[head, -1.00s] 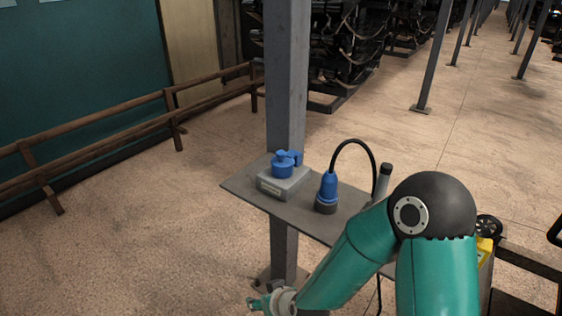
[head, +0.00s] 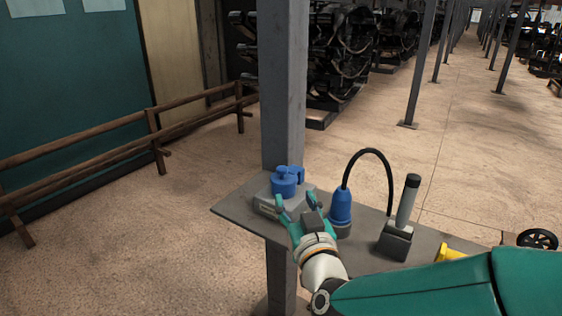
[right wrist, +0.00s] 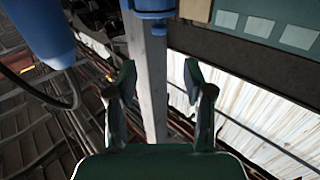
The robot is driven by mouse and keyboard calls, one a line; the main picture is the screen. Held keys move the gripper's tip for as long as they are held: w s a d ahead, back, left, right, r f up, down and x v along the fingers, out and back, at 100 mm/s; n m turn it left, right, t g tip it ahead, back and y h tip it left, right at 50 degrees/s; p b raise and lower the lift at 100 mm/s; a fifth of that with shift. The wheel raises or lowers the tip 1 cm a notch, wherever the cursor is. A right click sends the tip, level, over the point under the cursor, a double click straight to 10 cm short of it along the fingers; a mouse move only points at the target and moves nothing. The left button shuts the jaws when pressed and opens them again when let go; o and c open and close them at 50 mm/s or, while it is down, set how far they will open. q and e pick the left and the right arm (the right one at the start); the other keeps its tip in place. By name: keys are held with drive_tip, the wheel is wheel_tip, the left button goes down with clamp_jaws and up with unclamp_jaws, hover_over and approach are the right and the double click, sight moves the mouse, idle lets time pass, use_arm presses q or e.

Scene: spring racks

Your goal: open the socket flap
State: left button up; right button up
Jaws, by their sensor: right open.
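The blue socket (head: 284,184) sits on a grey box (head: 266,207) at the left of a small grey shelf. Its blue flap has a lug sticking out to the right; I cannot clearly tell whether the flap is fully shut. My right gripper (head: 296,203) is open and empty, its green fingertips just in front of the socket box, partly covering it. In the right wrist view, the blue socket (right wrist: 155,8) is cut off at the top edge, beyond the open fingers (right wrist: 160,85) and apart from them. My left gripper is out of view.
A blue plug (head: 341,207) with a black cable stands just right of my right gripper, and shows large in the right wrist view (right wrist: 38,32). A grey-handled holder (head: 396,240) stands further right. A grey post (head: 284,90) rises behind the socket.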

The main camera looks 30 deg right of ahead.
sight(284, 171)
drive_tip(key=p+x, duration=0.6)
drive_tip(key=x, duration=0.7)
drive_tip(key=shift+w+d, duration=0.15)
drive_tip(key=shift+w, duration=0.05)
clamp_jaws()
